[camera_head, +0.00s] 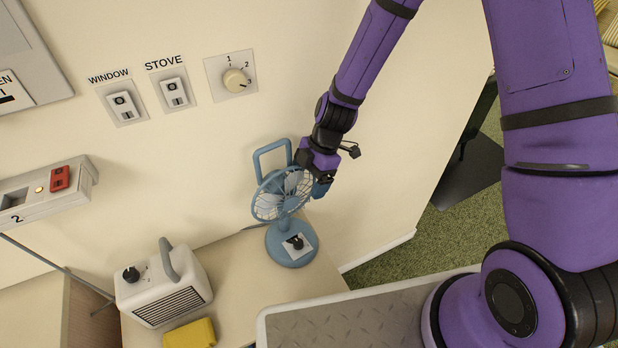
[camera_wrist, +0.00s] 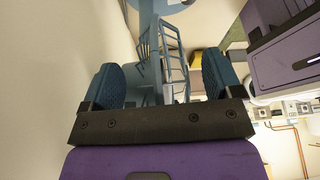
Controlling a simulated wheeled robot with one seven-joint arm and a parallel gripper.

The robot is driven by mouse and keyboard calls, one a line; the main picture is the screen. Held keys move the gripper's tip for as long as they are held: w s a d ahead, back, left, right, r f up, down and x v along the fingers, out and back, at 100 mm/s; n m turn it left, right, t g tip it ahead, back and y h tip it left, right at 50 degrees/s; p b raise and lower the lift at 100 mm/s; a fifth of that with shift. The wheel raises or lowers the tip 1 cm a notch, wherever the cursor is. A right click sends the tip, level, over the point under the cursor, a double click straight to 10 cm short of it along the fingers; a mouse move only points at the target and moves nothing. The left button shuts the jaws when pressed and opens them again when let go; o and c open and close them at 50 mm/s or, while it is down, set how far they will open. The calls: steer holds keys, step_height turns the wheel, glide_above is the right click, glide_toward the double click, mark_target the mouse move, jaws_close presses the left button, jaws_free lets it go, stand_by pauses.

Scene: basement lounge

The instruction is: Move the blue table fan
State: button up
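The blue table fan (camera_head: 281,193) stands upright on the beige counter, close to the wall. It has a round wire cage, a looped handle on top and a round base with a dark knob on a white plate. My gripper (camera_head: 321,184) is at the right side of the fan's cage. In the wrist view, the two blue finger pads of my gripper (camera_wrist: 163,80) are apart. The fan's cage (camera_wrist: 172,60) shows edge-on between them, with gaps on both sides. Whether the cage lies fully between the fingertips or just beyond them, I cannot tell.
A white heater (camera_head: 163,285) with a grey handle and a yellow block (camera_head: 190,335) are left of the fan on the counter (camera_head: 232,290). Wall switches (camera_head: 173,91) and a dial (camera_head: 236,79) are above. A grey metal-topped surface (camera_head: 350,323) is in front.

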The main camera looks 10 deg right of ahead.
steer(key=shift+r, duration=0.15)
steer(key=v, duration=1)
steer(key=shift+d+r, duration=0.2)
steer(key=shift+w, duration=0.1)
steer(key=s+d+r+m+t+h, duration=0.1)
steer(key=s+d+r+m+t, duration=0.15)
steer(key=d+r+m, duration=0.45)
steer(key=s+d+r+m+t+h, duration=0.15)
steer(key=s+r+m, duration=0.25)
steer(key=r, duration=0.7)
steer(key=s+d+r+m+t, duration=0.1)
steer(key=s+d+r+m, duration=0.3)
steer(key=s+m, duration=0.2)
steer(key=s+d+r+m+t+h, duration=0.1)
steer(key=s+d+r+m, duration=0.3)
steer(key=s, duration=0.5)
steer(key=shift+d+r+m+t, duration=0.45)
steer(key=shift+r+m, duration=0.2)
steer(key=shift+m, duration=0.25)
